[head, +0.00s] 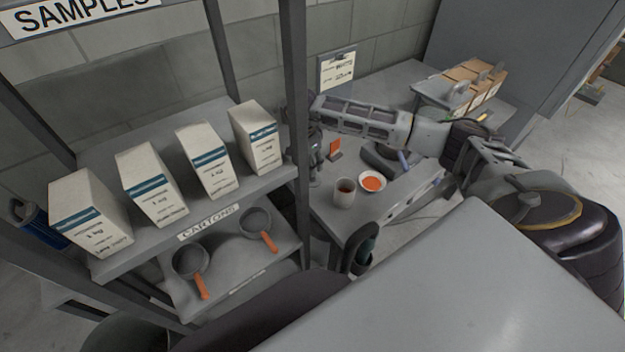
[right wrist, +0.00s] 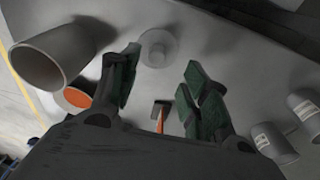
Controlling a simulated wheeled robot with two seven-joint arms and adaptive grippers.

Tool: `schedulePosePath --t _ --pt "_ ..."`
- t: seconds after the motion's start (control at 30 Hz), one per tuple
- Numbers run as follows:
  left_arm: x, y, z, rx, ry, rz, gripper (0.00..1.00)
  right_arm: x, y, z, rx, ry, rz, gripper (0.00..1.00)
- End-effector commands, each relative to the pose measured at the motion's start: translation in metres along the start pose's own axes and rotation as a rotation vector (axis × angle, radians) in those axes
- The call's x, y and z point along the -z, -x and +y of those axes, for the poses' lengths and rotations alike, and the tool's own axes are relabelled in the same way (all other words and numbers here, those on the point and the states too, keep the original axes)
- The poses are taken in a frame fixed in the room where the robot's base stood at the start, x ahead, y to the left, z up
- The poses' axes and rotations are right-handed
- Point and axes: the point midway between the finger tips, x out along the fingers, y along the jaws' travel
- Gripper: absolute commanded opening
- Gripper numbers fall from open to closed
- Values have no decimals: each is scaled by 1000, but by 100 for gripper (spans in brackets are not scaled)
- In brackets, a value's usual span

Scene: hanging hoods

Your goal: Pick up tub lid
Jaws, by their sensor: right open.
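A pale round lid with a small raised knob (right wrist: 158,48) lies flat on the grey bench in the right wrist view. I take it to be the tub lid. My right gripper (right wrist: 160,85) is open and empty, its green-padded fingers apart on either side of the picture's middle. The lid shows just beyond the fingertips, not between the pads. In the head view my right gripper (head: 315,165) points down over the bench beside the shelf post, and I cannot make out the lid there. A dark part with a greenish pad (head: 364,250), probably my left gripper, shows low in the head view.
A grey cup (head: 344,193) and a white dish with an orange disc (head: 372,183) stand on the bench near the right gripper. A small orange item (head: 334,149) is close by. Labelled grey containers (right wrist: 275,143) lie at the wrist view's right. A shelf post (head: 295,120) stands left.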

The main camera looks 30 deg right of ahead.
Motion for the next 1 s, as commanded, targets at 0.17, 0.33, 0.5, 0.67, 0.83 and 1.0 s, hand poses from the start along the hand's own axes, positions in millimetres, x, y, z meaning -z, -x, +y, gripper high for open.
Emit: schedulePosePath --t 0.17,0.33,0.5,0.67,0.83,1.0 --pt "0 1 0 0 0 0 40 0 -2 0 0 0 0 46" --pt "0 4 1 -1 0 0 40 -1 -12 3 -2 0 0 46" --pt "1 9 4 -4 1 0 40 -3 -30 7 -3 1 0 46" --pt "1 11 10 -11 1 0 40 -3 -45 6 -1 -1 -1 46" --pt "1 11 17 -18 3 -1 40 -2 -52 6 1 -1 -1 46" --pt "1 11 20 -22 4 -1 40 -2 -52 6 1 -1 -1 46"
